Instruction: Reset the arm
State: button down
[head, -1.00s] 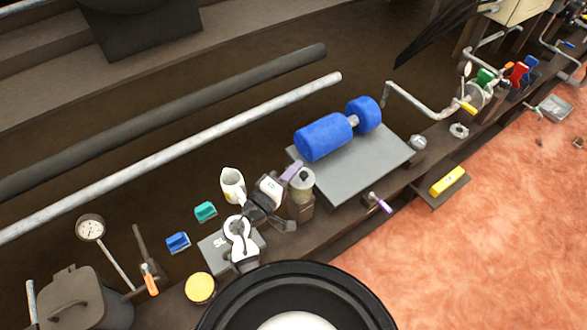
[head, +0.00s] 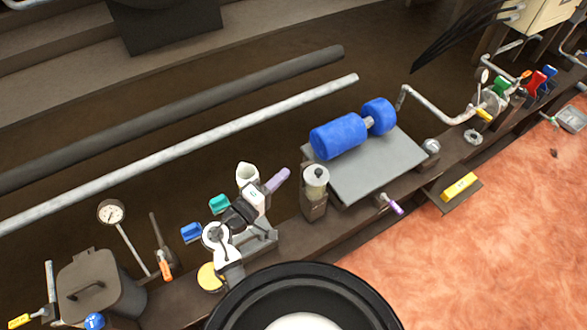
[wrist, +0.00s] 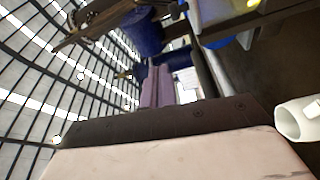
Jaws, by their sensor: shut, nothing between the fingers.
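My arm (head: 236,222) is folded in the lower middle of the head view. My gripper (head: 284,174) has purple fingers that point up and to the right, and it is shut and empty. It is left of the dispenser (head: 315,181), a clear-topped cylinder on a dark base, with a gap between them. The purple fingers also show together in the wrist view (wrist: 156,84).
A grey plate (head: 375,178) with a blue roller (head: 340,135) lies to the right. Teal (head: 220,203) and blue (head: 191,232) blocks and a yellow disc (head: 209,277) sit near my arm. A dark lidded pot (head: 95,290) and a gauge (head: 111,212) are at left.

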jog(key=shift+s+a+f, duration=0.1)
jog(key=shift+s+a, duration=0.15)
